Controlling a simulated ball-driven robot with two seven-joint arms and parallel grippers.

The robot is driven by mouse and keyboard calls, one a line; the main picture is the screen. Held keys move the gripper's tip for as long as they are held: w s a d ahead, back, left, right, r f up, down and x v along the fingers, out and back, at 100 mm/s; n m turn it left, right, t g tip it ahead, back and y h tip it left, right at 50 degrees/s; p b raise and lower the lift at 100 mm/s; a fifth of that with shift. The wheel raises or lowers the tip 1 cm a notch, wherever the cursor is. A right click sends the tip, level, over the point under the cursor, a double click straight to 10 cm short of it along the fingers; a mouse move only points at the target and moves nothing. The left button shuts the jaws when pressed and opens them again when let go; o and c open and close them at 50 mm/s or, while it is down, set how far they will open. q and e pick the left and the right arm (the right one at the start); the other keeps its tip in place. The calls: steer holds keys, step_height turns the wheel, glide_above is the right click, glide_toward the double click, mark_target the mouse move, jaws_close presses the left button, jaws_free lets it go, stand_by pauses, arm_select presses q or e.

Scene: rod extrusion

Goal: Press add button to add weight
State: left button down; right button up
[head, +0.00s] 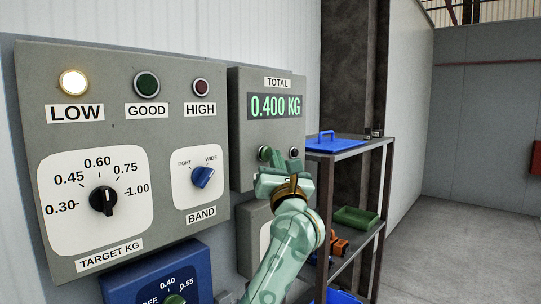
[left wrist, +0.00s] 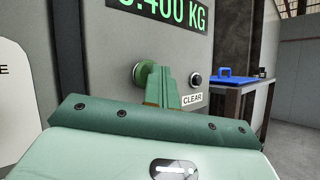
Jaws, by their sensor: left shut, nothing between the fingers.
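The total box (head: 238,150) on the wall has a green display (head: 275,106) reading 0.400 KG. Below the display is a green button (head: 264,153), partly hidden by my gripper; it also shows in the left wrist view (left wrist: 142,72). A black button (head: 294,153) sits to its right, above a CLEAR label (left wrist: 192,99). My left gripper (head: 278,160) is shut and empty, its tips in front of the box by the green button. In the left wrist view the fingers (left wrist: 171,86) overlap the green button's right edge; I cannot tell whether they touch it. My right gripper is out of view.
A grey panel (head: 125,130) at left has a lit LOW lamp (head: 74,83), unlit GOOD and HIGH lamps, a target dial (head: 103,201) and a band knob (head: 203,177). A blue panel (head: 150,280) is below. A shelf (head: 345,152) with a blue lid stands right.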

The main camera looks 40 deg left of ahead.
arm_select(q)
steer(key=shift+d, duration=0.8)
steer(key=shift+s+d, duration=0.15)
steer(key=shift+d, duration=1.1)
steer(key=shift+s+d, duration=0.1)
steer(key=shift+d, duration=1.1)
